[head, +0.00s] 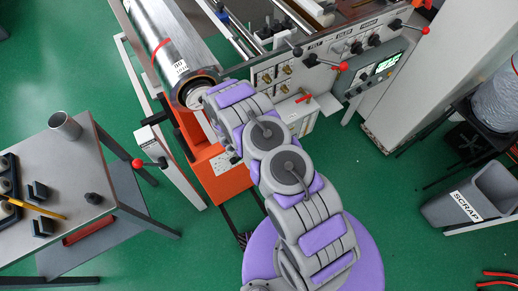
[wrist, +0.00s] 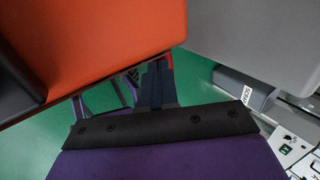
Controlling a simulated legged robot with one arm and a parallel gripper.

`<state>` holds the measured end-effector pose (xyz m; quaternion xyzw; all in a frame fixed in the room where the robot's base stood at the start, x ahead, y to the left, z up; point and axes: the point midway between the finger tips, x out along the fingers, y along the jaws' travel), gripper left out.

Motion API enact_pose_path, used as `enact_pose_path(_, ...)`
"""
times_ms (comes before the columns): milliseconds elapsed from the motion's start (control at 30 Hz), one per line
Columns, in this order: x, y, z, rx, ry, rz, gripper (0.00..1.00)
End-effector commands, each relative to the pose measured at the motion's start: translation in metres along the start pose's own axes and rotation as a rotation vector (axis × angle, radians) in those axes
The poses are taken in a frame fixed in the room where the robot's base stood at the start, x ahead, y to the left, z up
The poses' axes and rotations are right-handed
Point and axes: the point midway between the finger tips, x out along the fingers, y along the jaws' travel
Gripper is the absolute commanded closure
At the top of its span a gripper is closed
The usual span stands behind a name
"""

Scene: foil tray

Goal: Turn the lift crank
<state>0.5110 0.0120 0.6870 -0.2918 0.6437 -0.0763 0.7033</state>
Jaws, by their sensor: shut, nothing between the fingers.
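A crank with a red ball knob (head: 137,163) sticks out from a small white box (head: 146,136) on the light frame left of the orange lift cart (head: 224,183) in the head view. The label on the box is too small to read, so I cannot be sure that this is the lift crank. My arm reaches up to the cart's upper part, and my gripper is hidden there behind the arm. In the wrist view my gripper (wrist: 158,75) is shut and empty, right of a large orange surface (wrist: 95,45). No crank shows clearly in the wrist view.
A metal roll (head: 165,38) lies above the cart. The machine panel (head: 275,78) has other red-knobbed handles. A side table (head: 95,160) stands left, and a scrap bin (head: 480,195) stands right.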

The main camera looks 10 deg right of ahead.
Motion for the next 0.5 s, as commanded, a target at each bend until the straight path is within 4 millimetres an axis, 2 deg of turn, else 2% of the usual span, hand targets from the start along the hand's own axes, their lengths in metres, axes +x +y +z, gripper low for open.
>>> enact_pose_path(233,0.019,0.001,-0.001,0.006,0.005,0.106,1.00)
enact_pose_path(400,0.034,0.006,0.001,0.003,0.002,0.116,1.00)
enact_pose_path(500,0.036,0.007,0.001,0.003,0.002,0.116,1.00)
